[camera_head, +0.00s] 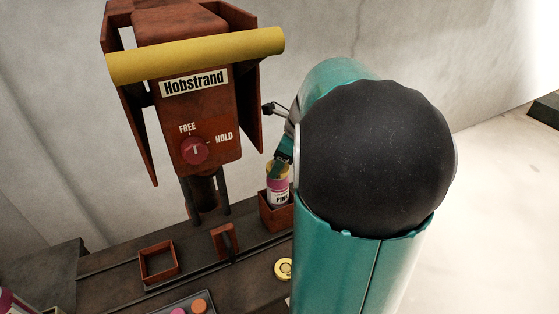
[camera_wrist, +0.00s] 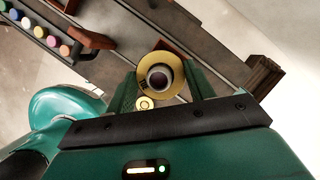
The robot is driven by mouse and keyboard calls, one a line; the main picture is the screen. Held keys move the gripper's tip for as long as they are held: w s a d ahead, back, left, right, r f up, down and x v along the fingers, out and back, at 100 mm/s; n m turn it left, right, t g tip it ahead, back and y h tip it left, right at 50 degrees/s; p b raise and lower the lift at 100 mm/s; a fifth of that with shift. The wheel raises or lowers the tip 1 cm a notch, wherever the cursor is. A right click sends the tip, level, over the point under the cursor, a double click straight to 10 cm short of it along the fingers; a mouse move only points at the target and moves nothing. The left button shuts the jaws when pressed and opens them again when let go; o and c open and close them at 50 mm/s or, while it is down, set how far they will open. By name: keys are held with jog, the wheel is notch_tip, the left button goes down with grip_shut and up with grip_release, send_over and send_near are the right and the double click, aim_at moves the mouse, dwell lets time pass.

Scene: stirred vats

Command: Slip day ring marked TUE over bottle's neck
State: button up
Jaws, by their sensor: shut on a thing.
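The bottle (camera_head: 279,194), with a white label reading PINK, stands upright in a rust-red holder. My gripper (camera_head: 279,166) is at the bottle's top, partly hidden by my arm in the head view. In the wrist view my gripper (camera_wrist: 161,88) is shut on a yellow ring (camera_wrist: 146,72). The bottle's round dark mouth (camera_wrist: 158,77) shows inside the ring's opening. The ring appears to be at or around the neck; I cannot tell how far down it sits. Its marking is too small to read.
A round yellow piece (camera_head: 284,269) lies on the bench. A tray of coloured discs (camera_head: 181,309) is in front. The Hobstrand machine (camera_head: 190,110), with a FREE/HOLD knob (camera_head: 195,150), rises behind.

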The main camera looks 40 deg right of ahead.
jog(key=o, duration=1)
jog(key=shift+o, duration=0.2)
jog(key=v, duration=1.4)
jog(key=shift+s+f, duration=0.15)
